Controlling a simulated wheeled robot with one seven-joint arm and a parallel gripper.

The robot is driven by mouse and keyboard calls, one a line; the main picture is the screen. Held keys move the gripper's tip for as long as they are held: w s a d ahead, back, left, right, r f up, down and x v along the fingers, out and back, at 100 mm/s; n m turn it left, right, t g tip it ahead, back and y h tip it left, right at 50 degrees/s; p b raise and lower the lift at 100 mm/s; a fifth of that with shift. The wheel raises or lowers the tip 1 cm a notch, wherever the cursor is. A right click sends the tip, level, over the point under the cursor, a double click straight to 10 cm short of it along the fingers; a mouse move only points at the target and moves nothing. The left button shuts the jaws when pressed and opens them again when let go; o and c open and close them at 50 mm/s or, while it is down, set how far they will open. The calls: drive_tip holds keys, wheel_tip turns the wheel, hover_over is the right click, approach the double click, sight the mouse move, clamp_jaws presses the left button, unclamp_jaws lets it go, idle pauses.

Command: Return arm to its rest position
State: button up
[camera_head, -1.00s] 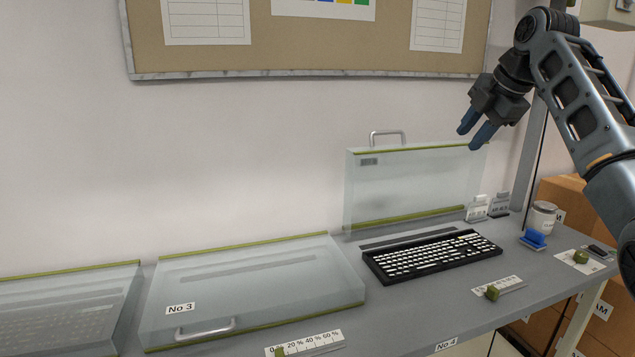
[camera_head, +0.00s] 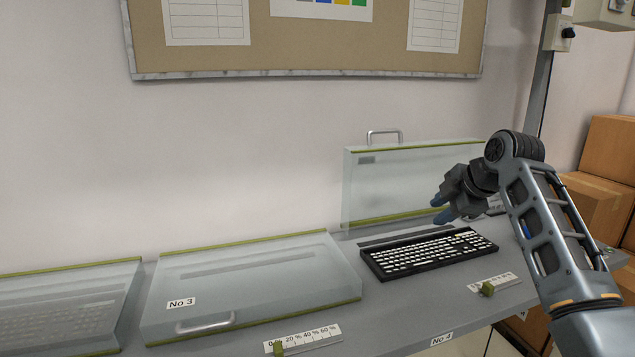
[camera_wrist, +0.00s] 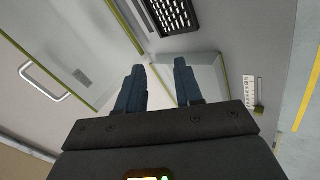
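My gripper (camera_head: 441,208) is above and behind the keyboard's right part, in front of the raised clear lid (camera_head: 400,185). Its two blue fingers (camera_wrist: 158,88) stand apart in the wrist view, with nothing between them. The black keyboard (camera_head: 430,254) with white keys lies on the grey bench below. It also shows at the top of the wrist view (camera_wrist: 172,14). My gripper appears clear of the lid and the keyboard, though the exact gap cannot be told.
A closed clear cover marked No 3 (camera_head: 250,290) lies to the left, with another cover (camera_head: 65,312) beyond it. Slider scales with green knobs (camera_head: 487,288) line the bench's front edge. Cardboard boxes (camera_head: 598,200) stand at the right. A pinboard (camera_head: 300,50) hangs on the wall.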

drive_tip(key=s+a+f+m+t, duration=0.1)
drive_tip(key=s+a+f+m, duration=0.2)
drive_tip(key=s+f, duration=0.5)
drive_tip(key=s+a+f+m+t, duration=0.1)
drive_tip(key=s+a+f+m, duration=0.25)
drive_tip(key=f, duration=0.85)
drive_tip(key=s+a+f+m+t, duration=0.1)
drive_tip(key=s+f, duration=0.2)
drive_tip(key=s, duration=0.3)
drive_tip(key=s+f+m+h, duration=0.1)
drive_tip(key=s+f+m, duration=0.15)
drive_tip(key=s, duration=0.45)
drive_tip(key=s+a+f+m+t, duration=0.1)
drive_tip(key=s+f, duration=0.2)
drive_tip(key=s, duration=0.3)
drive_tip(key=s+d+r+m+t+h, duration=0.1)
drive_tip(key=s+m, duration=0.1)
drive_tip(key=s, duration=0.8)
drive_tip(key=s+r+m, duration=0.2)
drive_tip(key=s, duration=0.8)
drive_tip(key=s+d+r+m+t, duration=0.2)
drive_tip(key=s+r+m, duration=0.1)
drive_tip(key=s+r, duration=1.1)
drive_tip(key=shift+s+h, duration=0.2)
drive_tip(key=shift+h, duration=0.1)
